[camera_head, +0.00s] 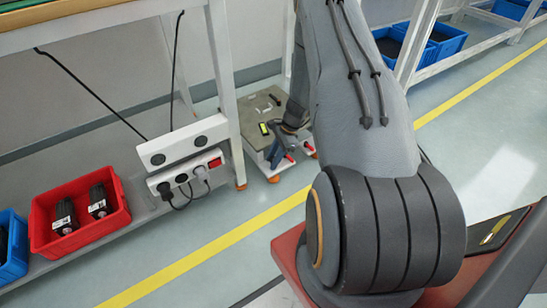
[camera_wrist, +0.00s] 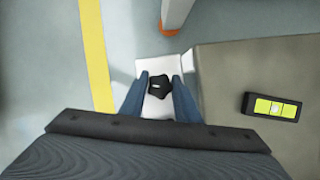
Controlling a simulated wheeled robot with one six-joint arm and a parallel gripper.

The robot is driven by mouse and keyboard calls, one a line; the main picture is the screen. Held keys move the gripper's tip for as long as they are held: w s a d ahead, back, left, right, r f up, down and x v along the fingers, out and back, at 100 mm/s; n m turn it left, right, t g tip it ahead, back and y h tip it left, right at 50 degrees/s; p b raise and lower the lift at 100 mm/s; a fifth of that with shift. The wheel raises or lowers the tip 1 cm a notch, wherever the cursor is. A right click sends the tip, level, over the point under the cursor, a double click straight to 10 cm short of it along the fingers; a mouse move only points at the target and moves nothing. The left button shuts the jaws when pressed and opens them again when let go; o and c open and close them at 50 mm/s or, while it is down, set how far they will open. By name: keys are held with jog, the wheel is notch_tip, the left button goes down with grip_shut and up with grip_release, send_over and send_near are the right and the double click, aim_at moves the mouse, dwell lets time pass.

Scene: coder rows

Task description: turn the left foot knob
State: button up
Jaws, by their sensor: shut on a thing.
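The foot knob (camera_wrist: 159,87) is black and lobed with a small pale mark. It stands on a white foot bracket (camera_wrist: 152,66) beside a grey-beige plate (camera_wrist: 222,75) in the wrist view. My gripper (camera_wrist: 159,80) has its two blue fingers around the knob, one on each side, and is shut on it. In the head view my gripper (camera_head: 277,150) reaches down at the near edge of the plate; the knob is hidden there. A level (camera_wrist: 272,107) with yellow-green vials lies on the plate, right of the knob; it also shows in the head view (camera_head: 264,128).
A workbench with a white leg (camera_head: 226,95) stands left of the plate. A power strip (camera_head: 187,173), a red bin (camera_head: 80,220) and a blue bin (camera_head: 12,250) sit on its low shelf. A yellow floor line (camera_head: 215,245) crosses open floor. Blue crates (camera_head: 445,42) stand far right.

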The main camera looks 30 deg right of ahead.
jog(key=shift+n+g, duration=0.7)
jog(key=shift+n, duration=0.8)
jog(key=o, duration=1)
jog(key=shift+o, duration=0.2)
